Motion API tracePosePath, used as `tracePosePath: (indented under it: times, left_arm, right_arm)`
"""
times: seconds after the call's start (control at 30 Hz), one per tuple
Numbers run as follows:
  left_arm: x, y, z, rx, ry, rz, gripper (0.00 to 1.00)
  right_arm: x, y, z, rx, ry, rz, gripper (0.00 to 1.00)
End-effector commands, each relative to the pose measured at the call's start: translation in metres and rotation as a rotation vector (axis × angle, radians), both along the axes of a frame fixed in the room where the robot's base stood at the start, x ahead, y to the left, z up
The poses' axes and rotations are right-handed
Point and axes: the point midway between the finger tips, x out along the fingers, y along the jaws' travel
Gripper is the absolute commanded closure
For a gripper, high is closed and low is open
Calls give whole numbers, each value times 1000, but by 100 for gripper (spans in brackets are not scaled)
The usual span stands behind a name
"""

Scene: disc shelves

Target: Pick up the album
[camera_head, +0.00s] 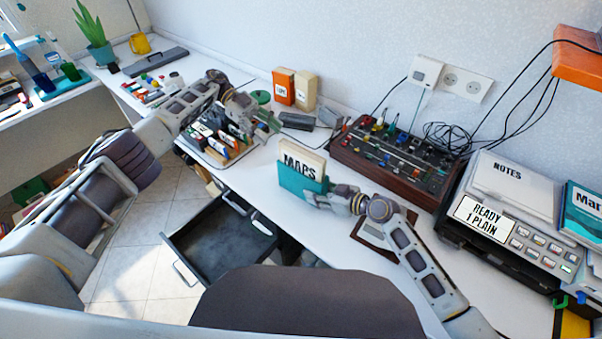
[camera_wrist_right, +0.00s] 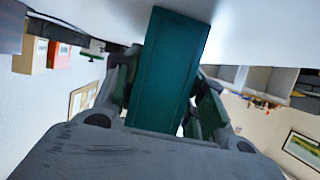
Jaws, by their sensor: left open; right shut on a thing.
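My right gripper (camera_head: 326,196) is shut on a teal holder (camera_head: 291,184) with a cream card or booklet marked MAPS (camera_head: 303,162) standing in it. In the right wrist view the teal holder (camera_wrist_right: 170,72) sits between the two fingers and its far end meets a white surface. My left gripper (camera_head: 268,122) is open above the right side of a rack (camera_head: 212,157) of upright, coloured cases (camera_head: 217,137). The left arm hides part of this rack. I cannot tell which item is the album.
A wooden-sided mixer (camera_head: 390,160) with cables stands behind the right gripper. A printer (camera_head: 500,235) stands at the right. An orange box (camera_head: 284,86) and a cream box (camera_head: 305,90) stand at the back. An open drawer (camera_head: 225,245) juts out below the desk.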

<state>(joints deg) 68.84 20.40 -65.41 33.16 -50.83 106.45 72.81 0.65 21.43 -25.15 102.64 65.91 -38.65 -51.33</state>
Motion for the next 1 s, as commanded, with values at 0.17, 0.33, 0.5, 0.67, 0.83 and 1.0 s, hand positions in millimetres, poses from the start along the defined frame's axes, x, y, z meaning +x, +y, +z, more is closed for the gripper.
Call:
tracePosePath:
  times: [0.17,0.33,0.5,0.67,0.83,1.0]
  left_arm:
    - [0,-1,0,1,0,-1,52]
    - [-3,-4,-3,1,0,-2,52]
    - [-7,-11,-7,2,0,0,52]
    - [-13,-19,-10,2,0,-2,52]
    - [-19,-30,-16,3,0,-1,52]
    - [-27,-42,-22,3,0,-1,52]
  right_arm:
    - [-1,0,-2,-2,3,1,84]
    - [-1,0,-2,-2,3,1,84]
    - [-1,0,-2,-2,3,1,84]
    - [-1,0,-2,-2,3,1,84]
    - [-1,0,-2,-1,4,1,84]
    - [-1,0,-2,-1,4,1,84]
